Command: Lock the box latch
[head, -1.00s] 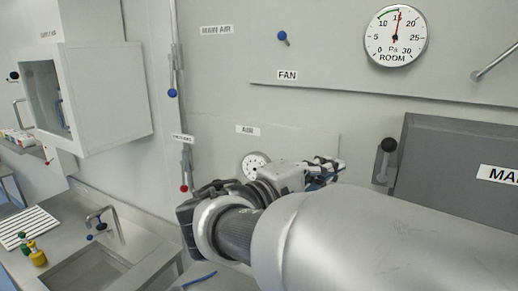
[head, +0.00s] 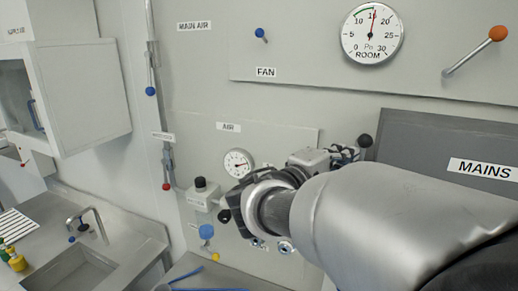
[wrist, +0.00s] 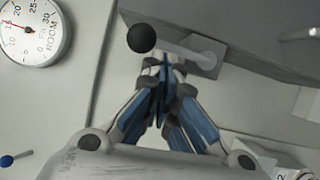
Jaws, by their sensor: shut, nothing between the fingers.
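The grey MAINS box (head: 430,135) stands at the right in the head view. Its latch is at the box's left edge, with a dark ball knob (head: 365,140) showing just above my gripper (head: 350,153). In the wrist view the black knob (wrist: 141,37) and the pale latch lever (wrist: 190,50) lie just beyond my fingertips (wrist: 163,64). The fingers are shut and empty. They overlap the lower part of the latch in the picture; I cannot tell whether they touch it. In the head view my arm hides the lower part of the box.
The ROOM gauge (head: 371,34) and an orange-knobbed lever (head: 497,34) are on the wall above. The AIR panel with its small gauge (head: 238,163), black knob and blue valve (head: 206,231) is to the left. A sink (head: 75,272) is at the lower left.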

